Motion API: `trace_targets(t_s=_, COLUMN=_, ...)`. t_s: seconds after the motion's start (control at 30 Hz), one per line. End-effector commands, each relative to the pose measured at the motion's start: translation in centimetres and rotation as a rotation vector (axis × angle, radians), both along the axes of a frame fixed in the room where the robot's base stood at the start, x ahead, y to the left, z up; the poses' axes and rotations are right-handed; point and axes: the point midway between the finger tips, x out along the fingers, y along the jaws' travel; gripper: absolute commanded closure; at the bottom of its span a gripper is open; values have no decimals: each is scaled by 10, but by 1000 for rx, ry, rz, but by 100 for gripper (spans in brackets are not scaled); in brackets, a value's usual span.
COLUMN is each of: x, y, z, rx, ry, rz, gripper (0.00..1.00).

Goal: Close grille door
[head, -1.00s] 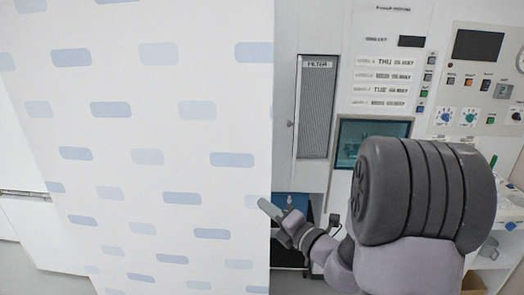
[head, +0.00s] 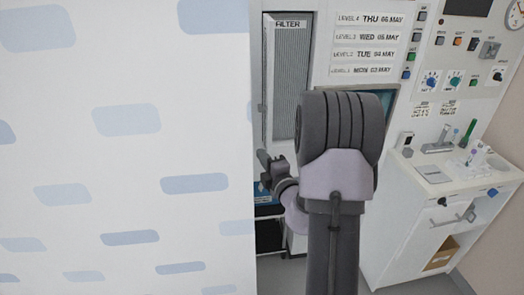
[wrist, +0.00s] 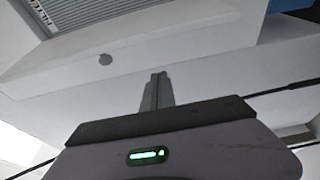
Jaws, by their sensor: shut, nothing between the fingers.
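The grille door (head: 294,85) is a tall grey mesh panel in a pale frame, labelled FILTER, on the white machine wall. A pale upright strip runs along its left side, and I cannot tell how far the door stands open. Part of the grille (wrist: 100,12) shows at the top left of the wrist view, seen from below and tilted. My gripper (wrist: 158,78) is shut and empty, its fingers apart from the grille in that view. In the head view, the end of my arm is below the grille's lower left, beside the patterned panel; its fingertips are unclear there.
A white panel with blue dashes (head: 125,150) fills the left half of the head view. A teal screen (head: 383,105) is partly behind my arm. A white side counter (head: 440,200) with small tools stands at the right, with grey floor beyond it.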

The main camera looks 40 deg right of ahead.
Motion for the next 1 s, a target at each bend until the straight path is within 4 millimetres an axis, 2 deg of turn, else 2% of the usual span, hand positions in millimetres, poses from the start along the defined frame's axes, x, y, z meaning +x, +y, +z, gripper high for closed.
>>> trace_targets(t_s=0.3, x=68, y=-19, z=-1, rx=-2, ry=-2, rz=3, gripper=100)
trace_targets(t_s=0.4, x=58, y=-35, z=-3, rx=0, ry=0, rz=-4, gripper=100)
trace_targets(t_s=0.6, x=46, y=-51, z=0, rx=0, ry=-1, rz=-1, gripper=100)
trace_targets(t_s=1.0, x=44, y=-53, z=0, rx=0, ry=0, rz=2, gripper=100)
